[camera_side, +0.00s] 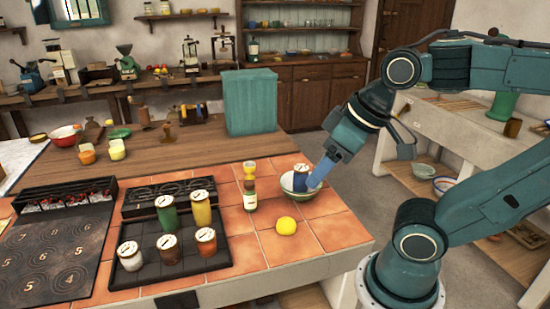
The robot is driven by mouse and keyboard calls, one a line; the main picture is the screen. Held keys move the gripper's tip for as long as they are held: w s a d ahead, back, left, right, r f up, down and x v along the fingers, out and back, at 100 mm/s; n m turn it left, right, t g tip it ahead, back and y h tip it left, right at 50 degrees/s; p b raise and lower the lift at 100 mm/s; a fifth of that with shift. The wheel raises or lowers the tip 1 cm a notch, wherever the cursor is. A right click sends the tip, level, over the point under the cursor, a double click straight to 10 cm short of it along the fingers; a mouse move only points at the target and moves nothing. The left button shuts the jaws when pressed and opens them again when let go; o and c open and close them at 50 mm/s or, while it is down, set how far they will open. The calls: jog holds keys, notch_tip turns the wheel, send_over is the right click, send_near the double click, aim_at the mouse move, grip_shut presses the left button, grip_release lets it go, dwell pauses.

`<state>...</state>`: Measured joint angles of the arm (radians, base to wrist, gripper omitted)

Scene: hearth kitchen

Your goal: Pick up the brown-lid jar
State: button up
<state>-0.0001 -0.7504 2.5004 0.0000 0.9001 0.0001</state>
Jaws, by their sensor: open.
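Several jars with pale, marked tops stand on a black tray (222,259): a white jar (131,258), a brown jar (169,252), an orange-brown jar (206,243), a green jar (167,215) and a yellow jar (201,210). A dark blue jar (300,178) with a pale top stands at or in a pale green bowl (288,187). No lid is clearly brown from here, so I cannot tell which is the brown-lid jar. My gripper (315,180) is open, pointing down at the bowl's right side, close beside the blue jar. Whether it touches the jar is unclear.
A yellow ball-like fruit (286,225) and a bottle (249,188) stand on the terracotta tiles. A dark numbered board (50,250) lies at the left. A teal box (250,102) stands behind on the wooden counter. Tiles right of the fruit are bare.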

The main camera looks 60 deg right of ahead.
jog(key=shift+w, duration=0.1)
jog(key=shift+c, duration=0.3)
dwell(0.4)
jog(key=m+g, duration=0.6)
jog(key=m, duration=0.4)
send_over(250, 182)
notch_tip(250, 182, down, 13)
jog(key=shift+f, duration=0.15)
jog(key=shift+f, duration=4.25)
